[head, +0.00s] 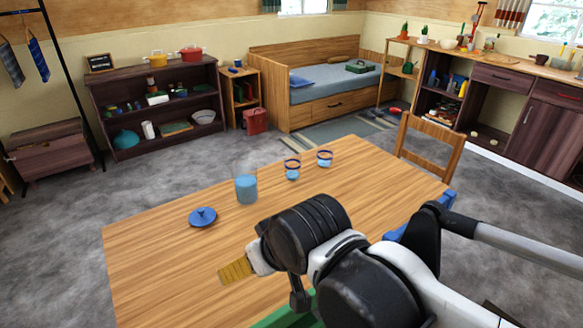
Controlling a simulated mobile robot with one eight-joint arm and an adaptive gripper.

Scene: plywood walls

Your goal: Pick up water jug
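The water jug (246,188) is a clear vessel with blue water in it, standing upright on the wooden table (150,265). A blue lid (202,217) with a knob lies on the table to its left and nearer to me. My gripper (236,271) is over the near part of the table, in front of the jug and apart from it. Only a ridged yellow-brown finger part shows, so I cannot tell whether it is open or shut. I see nothing held in it.
Two blue-rimmed glasses with water, one nearer the jug (292,170) and one farther right (324,159), stand on the table. A wooden chair (430,145) is at the far right edge. A green object (285,317) shows partly below my arm. The table's left part is clear.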

